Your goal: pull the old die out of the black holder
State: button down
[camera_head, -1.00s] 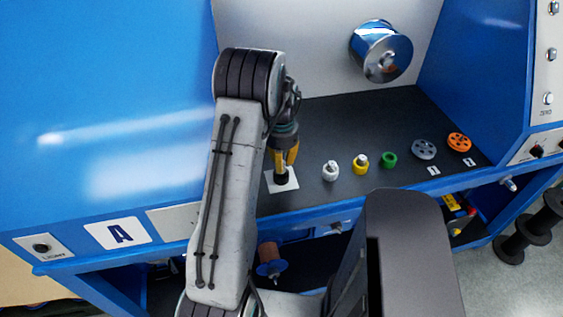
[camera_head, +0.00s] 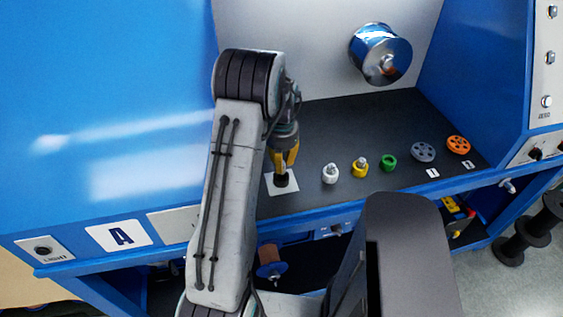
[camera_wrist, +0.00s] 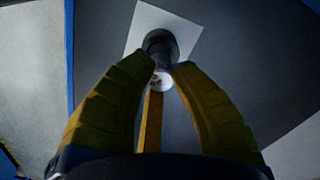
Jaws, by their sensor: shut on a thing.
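The black holder (camera_head: 281,181) stands on a white square (camera_head: 290,189) on the dark work surface. My gripper (camera_head: 284,167), with yellow fingers, is directly above it and points down. In the wrist view the fingertips (camera_wrist: 168,66) are closed around a small piece with a pale round end (camera_wrist: 162,81), which appears to be the old die. The black holder (camera_wrist: 158,39) shows just beyond the fingertips. I cannot tell how much of the die is inside the holder, because the fingers hide the join.
To the right lie a white pulley part (camera_head: 330,174), a yellow one (camera_head: 360,168), a green ring (camera_head: 389,162), a grey wheel (camera_head: 423,152) and an orange wheel (camera_head: 458,145). A shiny drum (camera_head: 380,54) juts from the back wall. Blue panels flank the surface.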

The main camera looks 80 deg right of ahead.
jog(key=shift+r+p, duration=1.3)
jog(key=shift+r, duration=0.75)
